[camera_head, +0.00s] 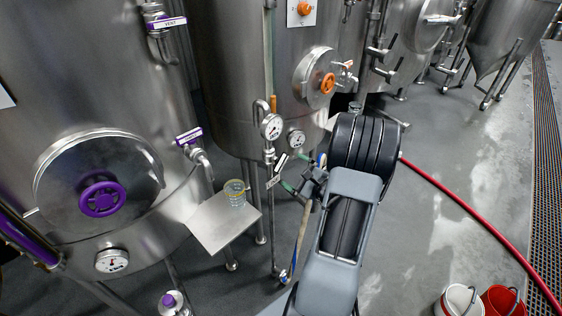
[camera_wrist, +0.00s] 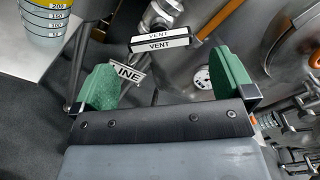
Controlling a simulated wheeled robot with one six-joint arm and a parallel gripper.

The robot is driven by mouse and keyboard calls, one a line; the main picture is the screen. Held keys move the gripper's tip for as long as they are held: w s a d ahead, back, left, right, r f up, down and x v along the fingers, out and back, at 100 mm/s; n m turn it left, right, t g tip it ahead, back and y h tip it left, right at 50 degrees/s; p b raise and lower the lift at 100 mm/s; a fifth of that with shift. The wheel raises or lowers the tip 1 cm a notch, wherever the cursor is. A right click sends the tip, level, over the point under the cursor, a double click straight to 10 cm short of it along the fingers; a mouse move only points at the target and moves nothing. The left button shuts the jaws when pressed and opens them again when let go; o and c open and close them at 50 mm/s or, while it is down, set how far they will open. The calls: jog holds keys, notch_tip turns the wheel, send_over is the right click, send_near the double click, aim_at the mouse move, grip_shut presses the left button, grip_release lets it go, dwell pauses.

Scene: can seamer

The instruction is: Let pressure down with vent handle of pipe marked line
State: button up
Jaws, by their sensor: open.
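The vent handle (camera_head: 281,163) is a short white-labelled bar on the thin pipe in front of the middle tank, below a round gauge (camera_head: 271,126). A tag (camera_head: 275,181) hangs just under it. In the wrist view the handle (camera_wrist: 160,42) reads VENT on two faces, and the tag (camera_wrist: 128,74) shows the letters "INE", its left end partly hidden by a finger. My gripper (camera_wrist: 164,66) is open, with green finger pads spread either side of the handle in the picture. The handle appears beyond the fingertips, and I see no contact. My gripper (camera_head: 304,173) is right of the handle in the head view.
A graduated beaker (camera_head: 236,194) stands on a metal shelf (camera_head: 222,222) left of the pipe. Other VENT handles (camera_head: 189,136) with purple labels are on the left tank. A red hose (camera_head: 465,208) and two buckets (camera_head: 502,301) are on the floor at right.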

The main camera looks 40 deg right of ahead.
aim_at(283, 165)
jog(key=w, duration=0.3)
jog(key=w+a+p, duration=0.1)
jog(key=w, duration=0.2)
jog(key=shift+w+a, duration=0.1)
jog(key=shift+w, duration=0.05)
jog(key=shift+c, duration=0.5)
jog(key=c, duration=0.7)
jog(key=m, duration=0.8)
jog(key=shift+m, duration=0.6)
